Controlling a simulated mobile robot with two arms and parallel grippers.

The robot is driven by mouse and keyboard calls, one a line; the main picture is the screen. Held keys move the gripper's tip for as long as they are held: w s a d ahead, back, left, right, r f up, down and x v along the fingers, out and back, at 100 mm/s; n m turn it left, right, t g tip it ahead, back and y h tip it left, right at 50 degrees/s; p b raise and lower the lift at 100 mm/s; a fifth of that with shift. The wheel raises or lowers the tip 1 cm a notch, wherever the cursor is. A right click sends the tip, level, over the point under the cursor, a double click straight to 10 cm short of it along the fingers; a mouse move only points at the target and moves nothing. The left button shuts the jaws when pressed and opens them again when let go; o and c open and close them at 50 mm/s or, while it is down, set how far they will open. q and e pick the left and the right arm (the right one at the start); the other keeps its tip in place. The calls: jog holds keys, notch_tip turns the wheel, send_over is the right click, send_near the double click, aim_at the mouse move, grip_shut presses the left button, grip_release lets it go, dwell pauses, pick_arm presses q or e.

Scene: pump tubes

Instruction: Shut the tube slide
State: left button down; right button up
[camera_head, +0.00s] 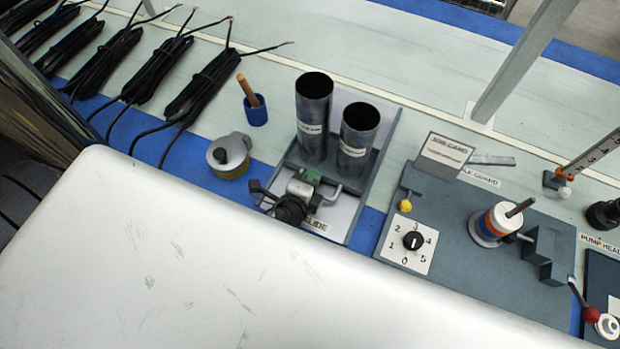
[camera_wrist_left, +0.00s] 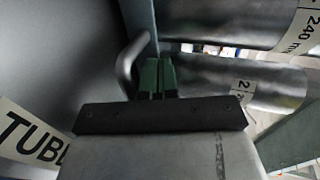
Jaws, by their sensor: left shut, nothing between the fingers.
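The tube slide is a grey carrier (camera_head: 362,183) on a pale bed, holding two upright grey metal tubes, a taller one (camera_head: 313,120) and a shorter one (camera_head: 357,137). Both tubes also show in the left wrist view. My left gripper (camera_head: 311,176) is low in front of the tubes, its green fingertips shut and empty. In the left wrist view the fingertips (camera_wrist_left: 157,78) are close beside a curved grey handle (camera_wrist_left: 128,62); I cannot tell whether they touch it. My gripper and wrist hide part of the slide's front and its label. My right gripper is not in view.
A round grey-and-yellow device (camera_head: 229,156) and a blue cup with a wooden stick (camera_head: 255,110) stand left of the slide. A grey dial panel (camera_head: 460,250) is to the right. Coiled black cables (camera_head: 205,85) lie at the upper left.

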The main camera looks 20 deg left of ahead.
pick_arm(q)
jog(key=w, duration=1.5)
jog(key=shift+d, duration=0.25)
jog(key=shift+w, duration=0.85)
jog(key=shift+r, duration=0.15)
jog(key=shift+w+r, duration=0.15)
